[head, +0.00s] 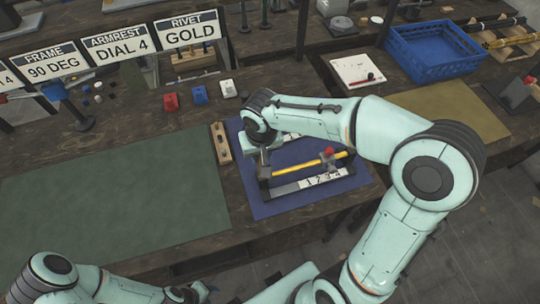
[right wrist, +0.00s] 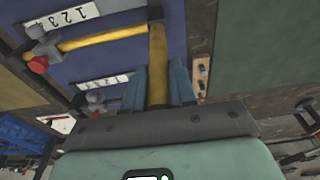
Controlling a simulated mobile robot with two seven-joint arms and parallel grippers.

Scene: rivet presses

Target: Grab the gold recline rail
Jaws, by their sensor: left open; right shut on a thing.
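A gold bar (right wrist: 157,45), which I take for the gold recline rail, stands between the fingers of my right gripper (right wrist: 160,80) in the right wrist view, and the gripper is shut on it. In the head view my right gripper (head: 264,163) is over the blue mat (head: 262,208), at the left end of a yellow bar (head: 305,165). That bar lies across a fixture with a numbered strip (head: 318,179) and a red knob (head: 328,152); it also shows in the right wrist view (right wrist: 105,36). My left gripper (head: 200,292) is open and empty at the bottom edge.
Signs read RIVET GOLD (head: 188,32), ARMREST DIAL 4 and FRAME 90 DEG. A wooden block with holes (head: 221,143) stands left of the blue mat. Small red, blue and white blocks lie behind. A blue crate (head: 432,50) is at the back right. The green mat (head: 110,195) is clear.

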